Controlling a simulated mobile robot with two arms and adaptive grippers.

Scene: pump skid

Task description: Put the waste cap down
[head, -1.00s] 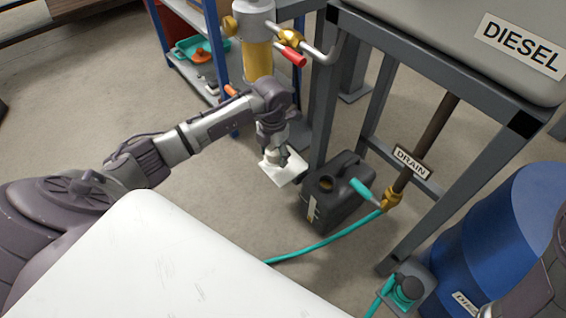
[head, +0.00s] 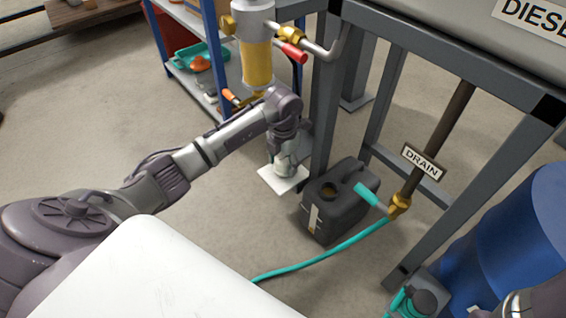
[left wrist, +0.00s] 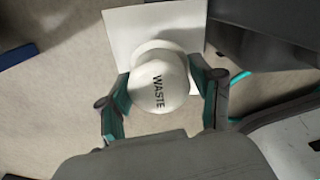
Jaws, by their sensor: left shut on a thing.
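The waste cap (left wrist: 158,86) is white and round, with "WASTE" in black letters, in the left wrist view. My left gripper (left wrist: 165,95) is shut on it, one finger on each side. A white square pad (left wrist: 122,35) lies on the floor below the cap. In the head view my left gripper (head: 285,166) points down over the pad (head: 278,182); the cap is hard to make out there. I cannot tell whether the cap touches the pad. A black jerrycan (head: 335,215) with an open mouth stands to the right.
A teal hose (head: 310,262) runs across the floor beside the jerrycan. The grey frame (head: 322,110) stands close behind my left gripper. A "DRAIN" pipe (head: 440,130) and a blue drum (head: 520,240) are on the right. Floor left of the pad is clear.

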